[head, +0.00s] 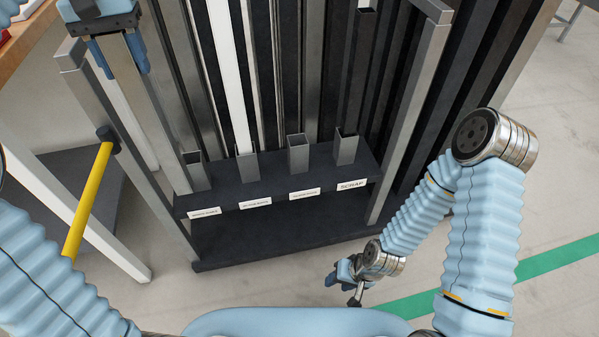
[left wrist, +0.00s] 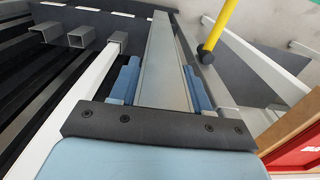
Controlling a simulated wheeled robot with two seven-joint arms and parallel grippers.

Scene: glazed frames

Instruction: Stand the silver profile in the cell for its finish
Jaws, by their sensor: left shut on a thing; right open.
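My left gripper (head: 120,50) is at the top left of the head view, its blue fingers on both sides of a long flat silver profile (head: 152,115). The profile leans slightly and runs down to the left end of the dark rack shelf (head: 270,187). Its lower end is beside the leftmost short grey tube (head: 196,171); whether it rests on the shelf I cannot tell. In the left wrist view the profile (left wrist: 165,70) runs away between the fingers (left wrist: 160,85) towards the shelf. My right gripper (head: 347,284) is open and empty, low in front of the rack.
Labels line the shelf's front edge; the rightmost reads SCRAP (head: 352,184), the others are too blurred. A white profile (head: 232,80) stands in the second cell. Grey rack posts (head: 405,120) flank the shelf. A yellow bar (head: 86,205) sticks out at left.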

